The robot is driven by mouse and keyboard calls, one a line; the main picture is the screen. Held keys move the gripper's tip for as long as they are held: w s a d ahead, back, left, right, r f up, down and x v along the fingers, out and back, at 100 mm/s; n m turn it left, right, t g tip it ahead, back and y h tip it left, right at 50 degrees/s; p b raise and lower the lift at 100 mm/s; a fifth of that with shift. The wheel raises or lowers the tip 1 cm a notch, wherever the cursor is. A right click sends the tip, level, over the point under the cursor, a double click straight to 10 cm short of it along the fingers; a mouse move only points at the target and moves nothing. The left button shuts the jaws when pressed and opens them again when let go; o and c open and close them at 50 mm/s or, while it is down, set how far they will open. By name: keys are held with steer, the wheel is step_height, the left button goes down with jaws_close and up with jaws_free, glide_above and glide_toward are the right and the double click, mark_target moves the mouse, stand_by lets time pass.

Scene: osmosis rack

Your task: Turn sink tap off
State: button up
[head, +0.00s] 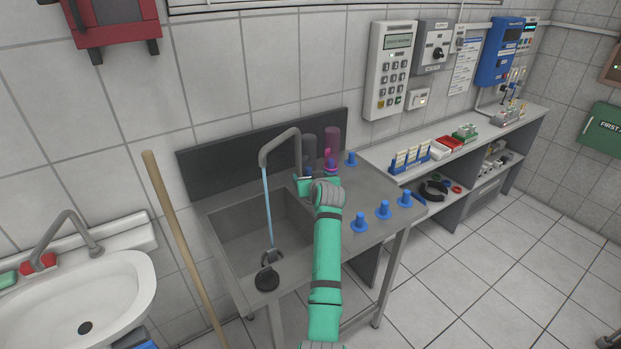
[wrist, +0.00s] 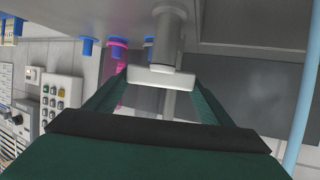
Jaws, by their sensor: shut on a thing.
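The sink tap (head: 278,142) is a grey bent pipe rising at the back right of the steel sink. A light blue stream of water (head: 267,205) runs from its spout down into the basin; the stream also shows at the right of the wrist view (wrist: 303,105). My gripper (head: 304,186) is at the base of the tap, on its right side. In the wrist view my two green fingers (wrist: 158,84) are shut on the pale grey tap handle (wrist: 162,75). In the head view my gripper hides the handle.
The steel sink (head: 225,215) has a dark plunger-like thing (head: 267,278) at its front. Blue pegs (head: 383,209) stand on the counter to the right, and pink and dark cylinders (head: 332,141) stand behind my gripper. A wooden pole (head: 180,235) leans at the left.

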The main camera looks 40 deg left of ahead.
steer(key=shift+w+d+n+g+y, duration=0.1)
steer(key=shift+n+g+y, duration=1.2)
steer(key=shift+n+g, duration=0.8)
steer(key=o, duration=1)
steer(key=shift+o, duration=0.2)
steer(key=v, duration=1)
steer(key=shift+d, duration=0.35)
steer(key=shift+r, duration=0.1)
